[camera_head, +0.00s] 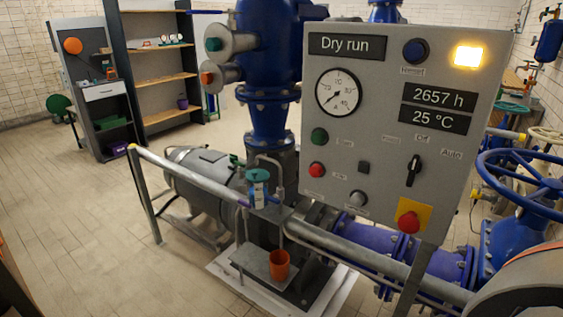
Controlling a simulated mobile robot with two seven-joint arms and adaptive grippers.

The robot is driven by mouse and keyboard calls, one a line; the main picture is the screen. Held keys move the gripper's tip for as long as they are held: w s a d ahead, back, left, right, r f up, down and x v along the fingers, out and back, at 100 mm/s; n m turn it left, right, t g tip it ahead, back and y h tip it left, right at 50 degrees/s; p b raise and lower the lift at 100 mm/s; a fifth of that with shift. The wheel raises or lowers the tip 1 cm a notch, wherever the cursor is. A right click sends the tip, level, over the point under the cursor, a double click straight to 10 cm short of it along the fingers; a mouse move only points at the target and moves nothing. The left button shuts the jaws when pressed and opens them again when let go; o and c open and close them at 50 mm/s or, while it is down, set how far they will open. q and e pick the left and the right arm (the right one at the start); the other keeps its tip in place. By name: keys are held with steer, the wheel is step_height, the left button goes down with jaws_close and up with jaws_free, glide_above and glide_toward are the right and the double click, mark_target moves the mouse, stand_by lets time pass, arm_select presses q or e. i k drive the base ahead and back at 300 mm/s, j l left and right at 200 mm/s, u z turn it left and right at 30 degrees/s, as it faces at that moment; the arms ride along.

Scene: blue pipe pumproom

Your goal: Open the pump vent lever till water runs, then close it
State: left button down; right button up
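The blue pump (270,115) stands at the centre, behind a grey handrail. In front of it, a small vessel with a teal top and a pale label (258,188) sits by thin grey pipework. A small green handle-like part (237,160) shows just behind it; I cannot tell whether this is the vent lever or how it is set. An orange cup (279,264) stands on a small grey shelf (258,268) below. I see no running water. Neither of my grippers is in view.
A grey control panel (375,190) reads "Dry run", with a lit yellow lamp (467,56), and hides part of the scene. The handrail (190,178) crosses in front of the pump. Blue valve wheels (525,180) stand right. Floor at left (70,215) is clear.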

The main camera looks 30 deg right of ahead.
mark_target(241, 164)
steer(key=i+z, duration=0.15)
steer(key=z, duration=1.15)
steer(key=i+j+z, duration=0.15)
steer(key=j, duration=0.15)
steer(key=j+z, duration=0.2)
steer(key=i+j+z, duration=0.15)
steer(key=j, duration=0.3)
steer(key=i+j+z, duration=0.15)
steer(key=j, duration=0.35)
steer(key=j+z, duration=0.1)
steer(key=j, duration=0.35)
steer(key=i+j, duration=0.1)
steer(key=j, duration=0.55)
steer(key=i+j+z, duration=0.1)
steer(key=j, duration=0.55)
steer(key=i+j, duration=0.15)
steer(key=j, duration=0.55)
steer(key=z, duration=0.05)
